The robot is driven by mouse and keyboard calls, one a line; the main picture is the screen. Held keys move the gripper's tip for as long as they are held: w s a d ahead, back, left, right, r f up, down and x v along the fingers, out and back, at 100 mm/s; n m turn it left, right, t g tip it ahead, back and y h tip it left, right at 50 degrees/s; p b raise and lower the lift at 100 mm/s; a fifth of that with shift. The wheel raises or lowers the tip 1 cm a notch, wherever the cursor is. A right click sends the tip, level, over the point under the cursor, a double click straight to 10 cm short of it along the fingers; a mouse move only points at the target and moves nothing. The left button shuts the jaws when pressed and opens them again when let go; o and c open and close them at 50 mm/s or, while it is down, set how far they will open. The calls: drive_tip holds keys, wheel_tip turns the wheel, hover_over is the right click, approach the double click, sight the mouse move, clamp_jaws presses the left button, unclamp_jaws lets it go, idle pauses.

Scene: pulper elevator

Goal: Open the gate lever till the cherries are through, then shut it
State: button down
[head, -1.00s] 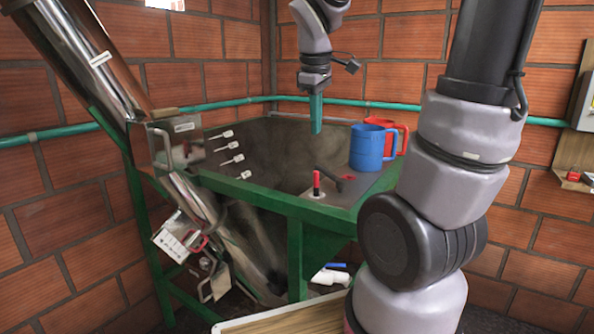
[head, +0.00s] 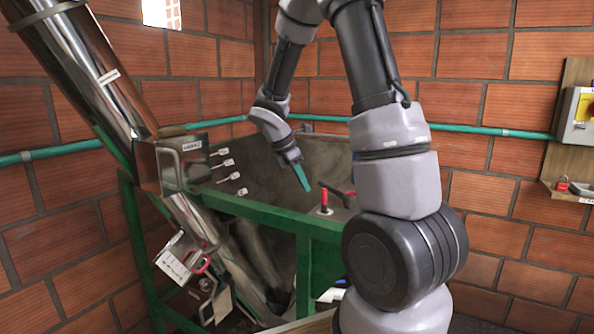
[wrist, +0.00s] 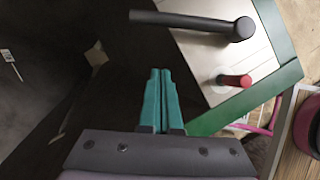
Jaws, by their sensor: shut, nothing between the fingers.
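My gripper (head: 302,180) has teal fingers, closed together and empty. It hangs over the green-framed tank, left of the lever plate. The wrist view shows its fingertips (wrist: 160,75) pointing beside the plate's edge. A red upright handle (head: 324,196) stands on the plate, and its red end (wrist: 235,80) is right of the fingers in the wrist view. A black lever (head: 341,193) lies behind it; in the wrist view the black bar (wrist: 190,23) is above. My gripper touches neither. I cannot tell which is the gate lever. No cherries are clearly visible.
The tank's green frame (head: 265,212) runs along the front. A steel chute (head: 85,70) slopes down at the left. Several pale tags (head: 230,176) mark the inner wall. A control box (head: 580,118) is on the right wall.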

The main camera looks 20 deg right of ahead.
sight(320, 183)
drive_tip(key=shift+w+d+f, duration=0.1)
drive_tip(key=shift+d+f, duration=0.1)
drive_tip(key=shift+d, duration=0.6)
drive_tip(key=shift+s+d+f, duration=0.1)
drive_tip(key=shift+d+f, duration=0.05)
drive_tip(key=shift+d, duration=0.7)
drive_tip(key=shift+w+d+f, duration=0.1)
drive_tip(key=shift+d+f, duration=0.1)
drive_tip(key=shift+d, duration=0.6)
drive_tip(key=shift+d, duration=0.1)
drive_tip(key=shift+w+d+m, duration=0.15)
drive_tip(key=shift+d+m, duration=0.1)
drive_tip(key=shift+m, duration=0.15)
